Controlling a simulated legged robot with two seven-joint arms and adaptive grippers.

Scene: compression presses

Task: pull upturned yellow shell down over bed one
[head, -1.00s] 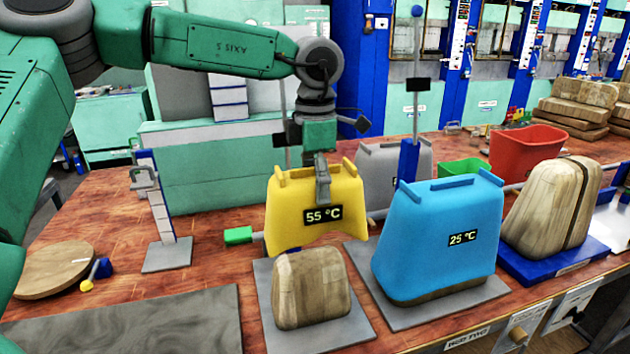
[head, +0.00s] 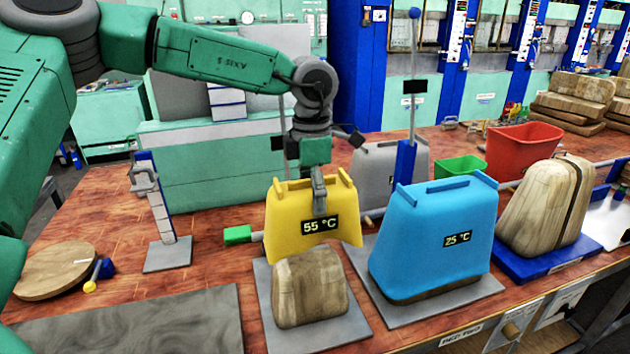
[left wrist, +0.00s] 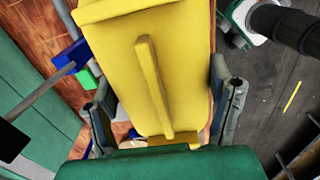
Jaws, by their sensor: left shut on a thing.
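The yellow shell (head: 288,218), marked 55 °C, hangs tilted over the wooden form of bed one (head: 310,288). My left gripper (head: 319,198) is shut on the shell's upper edge, with the arm coming from above. In the left wrist view the shell (left wrist: 120,70) fills the middle, with the gripper's fingers (left wrist: 165,105) on either side of it. My right gripper is not in view.
A blue shell (head: 425,235), marked 25 °C, covers the neighbouring form close on the right. A green-ended handle (head: 237,235) sticks out left of the yellow shell. A grey shell (head: 372,165) stands behind. A slim stand (head: 160,215) is at left.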

